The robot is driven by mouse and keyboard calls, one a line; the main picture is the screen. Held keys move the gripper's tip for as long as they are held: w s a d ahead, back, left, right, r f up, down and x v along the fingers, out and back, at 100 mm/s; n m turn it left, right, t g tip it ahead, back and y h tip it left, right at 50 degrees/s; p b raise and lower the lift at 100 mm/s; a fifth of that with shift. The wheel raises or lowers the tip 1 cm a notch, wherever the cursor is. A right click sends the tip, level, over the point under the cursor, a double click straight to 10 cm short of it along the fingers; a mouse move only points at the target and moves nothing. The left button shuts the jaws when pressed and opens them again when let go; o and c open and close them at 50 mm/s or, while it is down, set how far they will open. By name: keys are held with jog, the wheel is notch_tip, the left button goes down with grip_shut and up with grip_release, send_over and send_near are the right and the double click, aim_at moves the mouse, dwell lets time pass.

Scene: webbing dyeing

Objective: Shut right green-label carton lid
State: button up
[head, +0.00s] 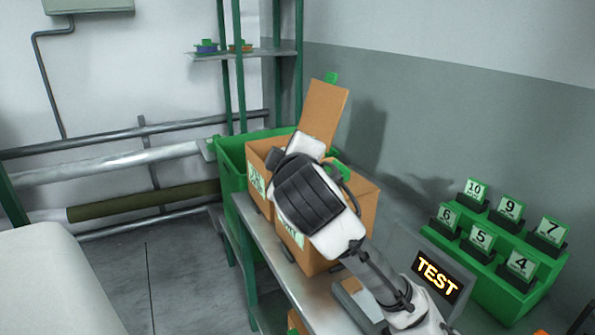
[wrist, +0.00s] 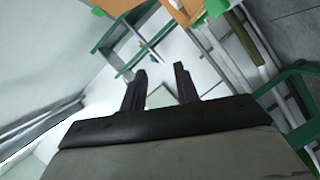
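Two brown cartons with pale green labels stand side by side in the head view: a left one (head: 257,159) and a nearer right one (head: 365,206). A brown lid panel (head: 324,112) stands raised with a green tab (head: 331,78) at its top. My arm covers its base, so I cannot tell which carton it joins. Another green piece (head: 338,169) shows by the right carton's top. My gripper (wrist: 160,72) is open in the wrist view, with nothing between its fingers. In the head view my wrist hides the fingers, over the cartons. A brown panel (wrist: 188,9) shows beyond them.
The cartons stand on a metal bench (head: 289,275) with a green bin (head: 233,160) behind. A TEST display (head: 437,275) and a green stepped rack (head: 497,268) of numbered cards stand to the right. Green shelf posts (head: 239,65) rise behind. Floor at left is clear.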

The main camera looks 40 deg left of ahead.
jog(key=p+v, duration=0.2)
jog(key=v, duration=0.8)
jog(key=shift+w+d+f, duration=0.15)
jog(key=shift+d+f, duration=0.15)
jog(key=shift+r, duration=0.2)
dwell(0.7)
